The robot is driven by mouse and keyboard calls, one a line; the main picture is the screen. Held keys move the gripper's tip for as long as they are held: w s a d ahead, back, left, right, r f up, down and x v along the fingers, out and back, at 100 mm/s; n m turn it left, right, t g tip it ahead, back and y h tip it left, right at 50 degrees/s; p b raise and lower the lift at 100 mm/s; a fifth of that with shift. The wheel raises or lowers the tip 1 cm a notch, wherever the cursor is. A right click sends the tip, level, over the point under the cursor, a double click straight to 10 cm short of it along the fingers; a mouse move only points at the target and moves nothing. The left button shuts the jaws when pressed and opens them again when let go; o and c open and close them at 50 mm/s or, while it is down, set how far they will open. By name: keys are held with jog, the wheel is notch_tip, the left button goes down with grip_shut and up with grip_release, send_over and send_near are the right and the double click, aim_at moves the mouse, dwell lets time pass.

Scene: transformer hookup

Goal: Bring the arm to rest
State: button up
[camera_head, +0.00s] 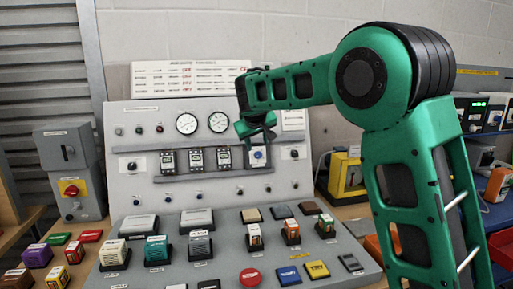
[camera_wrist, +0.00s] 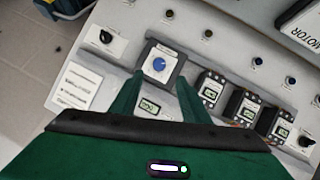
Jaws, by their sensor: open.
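My green arm reaches in from the right of the head view, bent at its elbow, with my gripper (camera_head: 257,130) in front of the upright face of the grey control panel (camera_head: 130,190). In the wrist view my gripper (camera_wrist: 160,85) has its two fingers spread apart with nothing held between them. A grey module with a blue knob (camera_wrist: 159,64) sits on the panel just beyond the fingertips. The same blue-knob module shows in the head view (camera_head: 259,156), just below my gripper. I cannot tell whether the fingers touch it.
Several meter modules (camera_head: 195,159) stand in a row left of the blue-knob module in the head view. The panel's sloped desk carries blocks and a red button (camera_head: 250,277). A grey switch box (camera_head: 72,175) stands left, a yellow device (camera_head: 347,177) right.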

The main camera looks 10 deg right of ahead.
jog(key=s+d+f+m+g, duration=0.2)
jog(key=s+d+f+g, duration=0.1)
jog(key=s+d, duration=0.95)
jog(key=s+d+f+m+g, duration=0.2)
jog(key=s+d+f+m, duration=0.15)
jog(key=s+d, duration=0.85)
jog(key=s+a+f+m+g+y, duration=0.1)
jog(key=s+f, duration=0.2)
jog(key=s, duration=0.7)
jog(key=s+a+f+m+g+y, duration=0.1)
jog(key=s+f, duration=0.2)
jog(key=s, duration=0.8)
jog(key=s+a+f+m+g, duration=0.1)
jog(key=s+f, duration=0.2)
jog(key=s, duration=0.8)
jog(key=shift+a+f+g+y, duration=0.4)
